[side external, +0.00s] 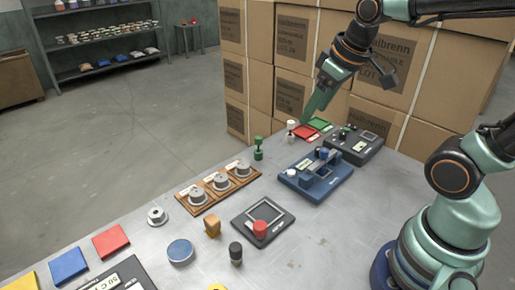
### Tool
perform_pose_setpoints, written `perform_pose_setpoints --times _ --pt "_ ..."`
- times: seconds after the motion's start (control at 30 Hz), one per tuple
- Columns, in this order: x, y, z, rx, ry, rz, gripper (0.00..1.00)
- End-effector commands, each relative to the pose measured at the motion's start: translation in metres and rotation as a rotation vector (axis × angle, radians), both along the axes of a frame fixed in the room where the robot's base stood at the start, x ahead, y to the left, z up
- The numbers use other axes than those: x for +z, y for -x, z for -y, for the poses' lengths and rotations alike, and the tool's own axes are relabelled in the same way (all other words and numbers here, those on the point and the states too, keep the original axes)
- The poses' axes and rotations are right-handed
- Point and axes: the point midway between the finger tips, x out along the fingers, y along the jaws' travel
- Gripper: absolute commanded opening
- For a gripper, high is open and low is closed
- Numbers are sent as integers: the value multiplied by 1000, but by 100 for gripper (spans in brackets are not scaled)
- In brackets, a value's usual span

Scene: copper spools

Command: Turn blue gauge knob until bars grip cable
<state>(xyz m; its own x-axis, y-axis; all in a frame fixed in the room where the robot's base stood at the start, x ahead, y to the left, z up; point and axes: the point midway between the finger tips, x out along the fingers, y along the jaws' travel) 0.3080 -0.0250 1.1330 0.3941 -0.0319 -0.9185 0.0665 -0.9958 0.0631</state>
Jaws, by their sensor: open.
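The blue gauge (337,174) sits toward the right rear of the grey metal table. It has a flat blue base with small raised parts on top. A white round piece (291,173) is at its left end; I cannot tell whether this or a blue part is the knob. The bars and any cable between them are too small to make out. My gripper (305,121) points down beyond the gauge, near the red tray and a small white-topped piece (291,128). It is open, apart from the gauge, with nothing visible in it.
A dark grey device (354,145) stands just behind the gauge. Stacked cartons (292,50) rise behind the table.

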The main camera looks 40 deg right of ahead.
Motion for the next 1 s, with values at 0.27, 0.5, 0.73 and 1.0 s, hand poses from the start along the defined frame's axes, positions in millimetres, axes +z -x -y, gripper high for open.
perform_pose_setpoints --times 0.27,0.5,0.73,1.0 --pt "0 12 -13 -33 -31 46 72" --pt "-1 14 -15 -38 -36 51 72" --pt "0 15 -17 -41 -40 58 72" --pt "-2 23 -25 -65 -68 88 72"
